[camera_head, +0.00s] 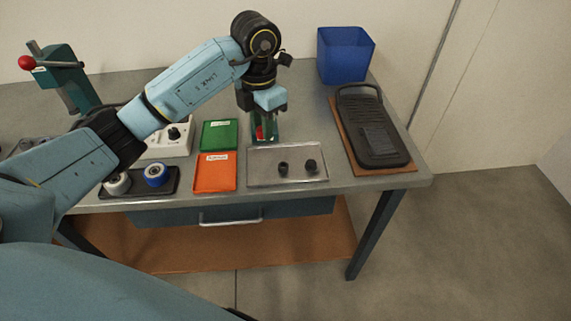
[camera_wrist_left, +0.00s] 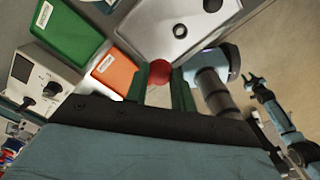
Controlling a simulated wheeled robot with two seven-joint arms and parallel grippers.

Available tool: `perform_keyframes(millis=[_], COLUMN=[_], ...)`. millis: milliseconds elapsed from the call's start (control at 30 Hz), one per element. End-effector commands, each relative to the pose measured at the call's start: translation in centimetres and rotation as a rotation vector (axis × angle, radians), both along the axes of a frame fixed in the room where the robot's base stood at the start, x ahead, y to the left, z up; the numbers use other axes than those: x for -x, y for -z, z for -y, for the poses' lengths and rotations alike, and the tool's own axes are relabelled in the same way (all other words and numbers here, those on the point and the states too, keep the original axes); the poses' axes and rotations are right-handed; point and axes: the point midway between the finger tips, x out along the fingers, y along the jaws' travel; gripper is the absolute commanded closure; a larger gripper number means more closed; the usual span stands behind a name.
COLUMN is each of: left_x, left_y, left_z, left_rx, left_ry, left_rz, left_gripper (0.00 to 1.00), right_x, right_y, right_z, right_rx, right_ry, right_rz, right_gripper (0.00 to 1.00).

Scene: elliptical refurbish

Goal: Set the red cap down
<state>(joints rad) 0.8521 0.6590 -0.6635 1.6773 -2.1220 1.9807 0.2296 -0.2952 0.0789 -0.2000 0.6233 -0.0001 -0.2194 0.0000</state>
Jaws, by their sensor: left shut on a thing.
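The red cap (camera_head: 259,133) is between the green fingers of my left gripper (camera_head: 264,132), which is shut on it. In the head view the fingers partly hide the cap, at the back left corner of the metal tray (camera_head: 256,179). In the left wrist view the round red cap (camera_wrist_left: 160,72) sits between the fingertips of my left gripper (camera_wrist_left: 159,83). I cannot tell how high the cap is above the table. What seems to be my right gripper (camera_wrist_left: 253,82) is small at the right of the wrist view; its jaws are unclear.
Two black parts (camera_head: 283,167) lie in the metal tray. A green tray (camera_head: 219,134) and an orange tray (camera_head: 214,173) lie left of it. A black pedal (camera_head: 372,130) on a brown board is right; a blue bin (camera_head: 345,56) stands behind. Wheels (camera_head: 156,174) are front left.

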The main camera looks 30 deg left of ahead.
Motion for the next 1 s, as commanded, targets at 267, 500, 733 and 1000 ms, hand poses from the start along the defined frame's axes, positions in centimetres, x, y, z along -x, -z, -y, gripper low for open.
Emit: perform_keyframes(millis=[267,500,733,1000], left_x=[-0.1,0.0,-0.1,0.0], left_y=[1.0,3.4,7.0,9.7], left_z=[-1.7,-2.0,-2.0,-2.0], left_rx=[0.000,-0.001,0.000,-0.001], left_ry=[-0.479,-0.575,-0.571,-0.571], left_rz=[-0.001,-0.006,-0.002,-0.004], left_gripper=[1.00,1.00,1.00,1.00], right_x=[0.2,0.6,0.6,0.6], right_y=[0.4,0.6,0.7,0.9], right_z=[0.0,0.1,0.1,0.1], right_rx=[0.001,0.001,0.001,0.001], right_ry=[0.000,0.000,0.000,0.000], right_rz=[-0.003,-0.009,-0.010,-0.010], right_gripper=[0.64,0.64,0.64,0.64])
